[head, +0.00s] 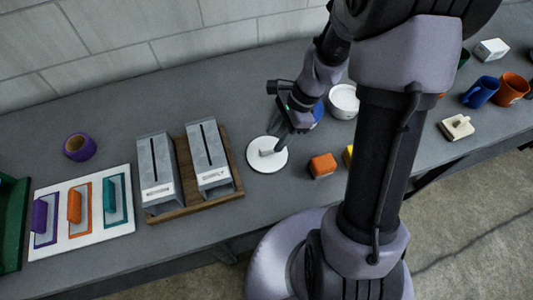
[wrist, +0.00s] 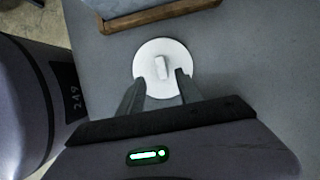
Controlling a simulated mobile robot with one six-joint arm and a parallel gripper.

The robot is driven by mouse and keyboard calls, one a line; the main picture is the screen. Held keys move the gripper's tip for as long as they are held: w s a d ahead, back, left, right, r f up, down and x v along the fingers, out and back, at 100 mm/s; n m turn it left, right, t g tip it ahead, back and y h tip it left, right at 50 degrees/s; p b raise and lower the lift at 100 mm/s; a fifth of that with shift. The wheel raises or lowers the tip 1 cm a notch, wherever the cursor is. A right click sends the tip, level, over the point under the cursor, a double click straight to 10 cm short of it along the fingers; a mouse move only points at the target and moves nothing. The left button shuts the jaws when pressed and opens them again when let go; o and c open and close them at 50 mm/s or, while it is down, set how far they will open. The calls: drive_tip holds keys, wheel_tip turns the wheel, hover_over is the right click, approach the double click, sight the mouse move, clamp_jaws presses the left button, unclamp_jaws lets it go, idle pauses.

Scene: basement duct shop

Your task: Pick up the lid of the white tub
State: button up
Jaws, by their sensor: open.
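The lid (head: 267,157) is a flat white disc with a raised block-like handle, lying on the grey bench. It also shows in the wrist view (wrist: 152,49), with its handle (wrist: 161,68) near the fingertips. The white tub (head: 343,102) stands farther back and to the right in the head view, partly hidden by my arm. My gripper (wrist: 160,76) is open and empty. Its fingers straddle the near end of the handle in the wrist view; I cannot tell the exact height or whether they touch. In the head view my gripper (head: 279,146) hangs over the lid.
A wooden tray (head: 190,209) with two slotted grey boxes stands left of the lid. An orange block (head: 322,165) and a partly hidden yellow item (head: 348,155) lie to the right. A blue item (head: 318,111) sits behind my gripper. Mugs (head: 482,92) stand far right.

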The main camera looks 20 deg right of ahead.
sight(268, 148)
drive_tip(key=b+x, duration=0.2)
drive_tip(key=x, duration=0.3)
drive_tip(key=shift+w+a+f+b, duration=0.2)
drive_tip(key=shift+b, duration=0.1)
drive_tip(key=shift+r, duration=0.2)
drive_tip(key=shift+c, duration=0.2)
clamp_jaws()
